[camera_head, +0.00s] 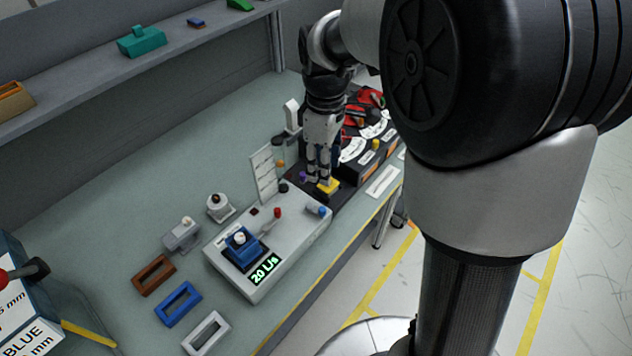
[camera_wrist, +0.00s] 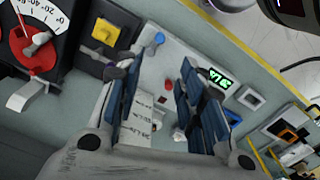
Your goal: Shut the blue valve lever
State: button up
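A small blue-ended lever (camera_head: 317,210) sits at the far right end of the white module (camera_head: 300,240). Its blue end (camera_wrist: 158,38) also shows in the wrist view, near the top. I cannot tell its exact angle. The module's green display (camera_head: 265,270) appears to read 2.0 L/s. My gripper (camera_head: 319,180) points down above the back end of the bench, close to a yellow block and behind the blue lever. In the wrist view, the gripper's (camera_wrist: 158,75) fingers are spread wide with nothing between them; it is apart from the lever.
A red-tipped lever (camera_head: 277,213) stands on the same module, left of the blue one. A yellow block (camera_head: 328,187) is on a dark base beside my gripper. A red gauge (camera_wrist: 38,45) stands nearby. A white upright card (camera_head: 264,175) rises behind the module. Coloured frames lie in front.

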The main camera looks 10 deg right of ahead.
aim_at(322, 208)
notch_tip(322, 208, down, 16)
jog(key=b, duration=0.4)
jog(key=shift+c, duration=0.5)
grip_shut()
